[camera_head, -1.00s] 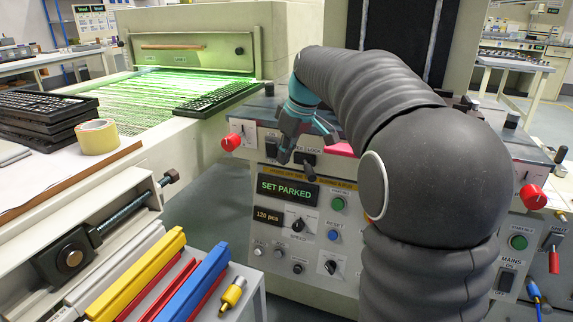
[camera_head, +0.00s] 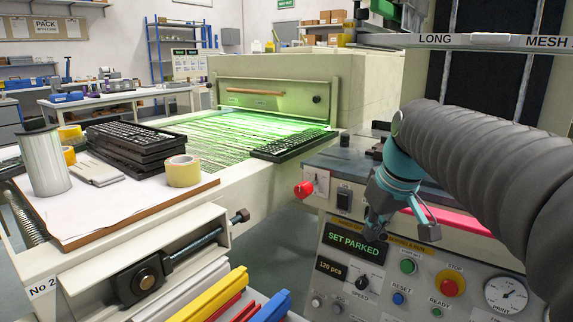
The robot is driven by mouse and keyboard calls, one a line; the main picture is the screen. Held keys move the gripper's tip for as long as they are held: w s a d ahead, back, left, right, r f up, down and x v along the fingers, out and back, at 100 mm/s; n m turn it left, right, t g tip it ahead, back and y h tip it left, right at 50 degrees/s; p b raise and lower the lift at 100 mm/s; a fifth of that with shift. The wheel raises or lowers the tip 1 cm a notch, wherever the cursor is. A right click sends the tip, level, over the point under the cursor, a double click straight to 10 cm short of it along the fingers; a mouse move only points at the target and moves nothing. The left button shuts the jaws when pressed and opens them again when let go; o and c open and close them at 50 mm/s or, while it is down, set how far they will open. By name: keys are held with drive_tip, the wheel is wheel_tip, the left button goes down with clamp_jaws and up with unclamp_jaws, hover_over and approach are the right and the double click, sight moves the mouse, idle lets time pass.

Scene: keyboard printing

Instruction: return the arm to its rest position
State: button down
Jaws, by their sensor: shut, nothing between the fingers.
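My arm, in a dark ribbed sleeve, enters from the right edge and reaches left over the machine's control panel (camera_head: 337,284). My gripper (camera_head: 376,232), grey with a teal wrist, hangs at its end, pointing down in front of the panel's upper edge, near the lit "SET PARKED" display (camera_head: 353,243). The fingers look close together and hold nothing visible. Whether the gripper touches the panel I cannot tell. The rest of the arm is cut off by the frame.
A keyboard (camera_head: 293,143) lies on the green-lit belt (camera_head: 215,146). Stacked keyboards (camera_head: 135,150), tape (camera_head: 183,171) and a pale cylinder (camera_head: 47,163) stand on a board at left. A red knob (camera_head: 304,189), a stop button (camera_head: 452,284) and a "LONG MESH" bar (camera_head: 480,41) are near my arm.

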drive_tip(key=s+f+m, duration=0.2)
drive_tip(key=s+f, duration=0.4)
drive_tip(key=s, duration=0.2)
drive_tip(key=s+f+m+t+h, duration=0.1)
drive_tip(key=s+f+m, duration=0.1)
drive_tip(key=s+f, duration=0.4)
drive_tip(key=s+a, duration=0.1)
drive_tip(key=s, duration=0.2)
drive_tip(key=shift+t, duration=0.3)
